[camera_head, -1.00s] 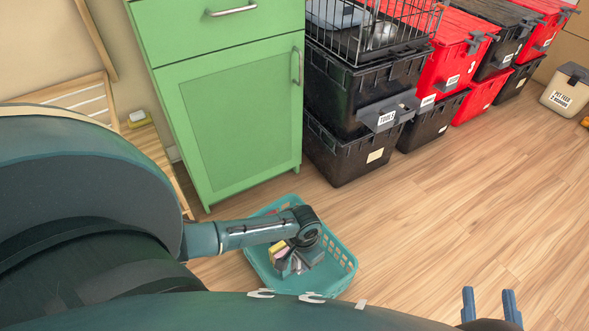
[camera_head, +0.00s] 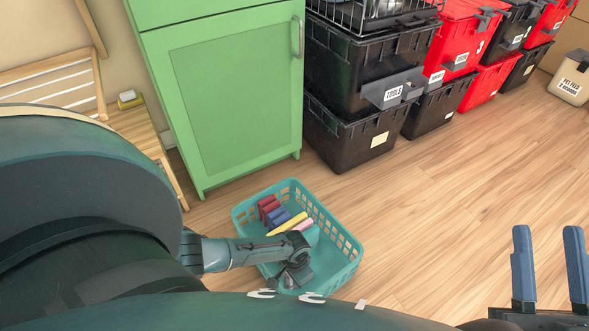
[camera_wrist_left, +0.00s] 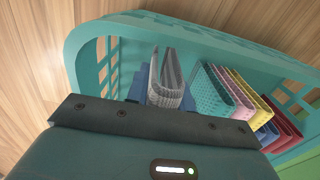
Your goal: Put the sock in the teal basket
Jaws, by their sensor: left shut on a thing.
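The teal basket (camera_head: 352,252) stands on the floor in front of the green cabinet. It also fills much of the left wrist view (camera_wrist_left: 85,32). My left gripper (camera_head: 295,275) is down in the near part of the basket. In the left wrist view it is shut on a grey, folded cloth, apparently the sock (camera_wrist_left: 167,85), with blue fingers partly showing beside it. In the head view the sock cannot be told apart from the gripper. My right gripper (camera_head: 549,265) is open and empty at the lower right, away from the basket.
Several folded cloths, red, blue, yellow (camera_head: 287,224), pink and teal, stand in the basket beside the sock. The green cabinet (camera_head: 225,100) is close behind. Stacked black and red totes (camera_head: 350,140) stand at the back. The wooden floor (camera_head: 450,190) to the right is clear.

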